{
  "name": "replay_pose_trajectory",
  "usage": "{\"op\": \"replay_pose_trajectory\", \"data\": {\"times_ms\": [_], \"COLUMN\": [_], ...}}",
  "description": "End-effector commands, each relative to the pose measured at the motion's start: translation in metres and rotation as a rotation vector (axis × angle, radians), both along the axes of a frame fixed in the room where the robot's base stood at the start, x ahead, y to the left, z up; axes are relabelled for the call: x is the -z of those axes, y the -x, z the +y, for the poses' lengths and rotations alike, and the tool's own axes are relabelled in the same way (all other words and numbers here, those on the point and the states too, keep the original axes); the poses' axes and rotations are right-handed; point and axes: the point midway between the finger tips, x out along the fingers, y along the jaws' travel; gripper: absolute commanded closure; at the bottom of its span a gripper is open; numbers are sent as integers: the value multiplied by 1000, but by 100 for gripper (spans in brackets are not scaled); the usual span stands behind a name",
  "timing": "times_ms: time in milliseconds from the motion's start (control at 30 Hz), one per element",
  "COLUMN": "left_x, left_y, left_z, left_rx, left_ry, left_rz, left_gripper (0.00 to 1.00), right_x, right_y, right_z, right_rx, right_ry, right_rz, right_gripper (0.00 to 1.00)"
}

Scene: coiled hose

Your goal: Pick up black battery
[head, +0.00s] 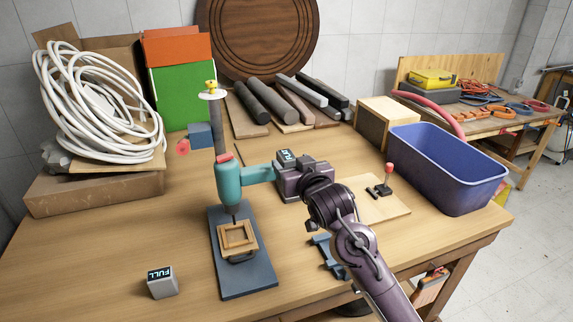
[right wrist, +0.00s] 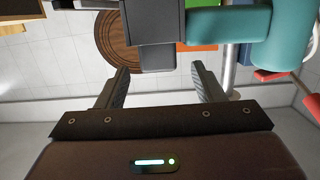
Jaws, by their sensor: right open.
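A dark battery (head: 287,156) with a lit "FULL" label sits at the rear end of the teal drill press (head: 232,178). In the right wrist view, a dark grey block that looks like this battery (right wrist: 157,58) juts from a larger dark housing, in line with the gap between my fingers. My right gripper (right wrist: 160,72) is open, its fingers to either side of that line; contact cannot be told. In the head view its purple body hides its fingers. A light grey battery (head: 163,284), also labelled "FULL", stands at the table's front left. My left gripper is out of view.
The drill press has a dark base with a wooden piece (head: 238,236). A blue bin (head: 440,165) stands at the right, near a small board with a red-knobbed lever (head: 388,172). A coiled white hose (head: 85,95) is at the left. The front-left tabletop is mostly clear.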

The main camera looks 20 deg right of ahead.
Motion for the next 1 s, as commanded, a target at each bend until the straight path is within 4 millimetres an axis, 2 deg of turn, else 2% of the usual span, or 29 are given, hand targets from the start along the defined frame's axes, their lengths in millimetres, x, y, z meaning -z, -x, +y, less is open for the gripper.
{"op": "replay_pose_trajectory", "data": {"times_ms": [233, 367, 700, 1000], "left_x": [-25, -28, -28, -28], "left_y": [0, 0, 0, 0], "left_z": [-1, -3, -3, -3], "left_rx": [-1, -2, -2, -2], "left_ry": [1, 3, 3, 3], "left_rz": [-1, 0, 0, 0], "left_gripper": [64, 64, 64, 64], "right_x": [-3, 3, 6, 6], "right_y": [-31, -45, -50, -50], "right_z": [0, 1, 1, 1], "right_rx": [1, 1, 0, 0], "right_ry": [0, 0, 0, 1], "right_rz": [3, 3, 2, 3], "right_gripper": [38, 38, 40, 79]}}
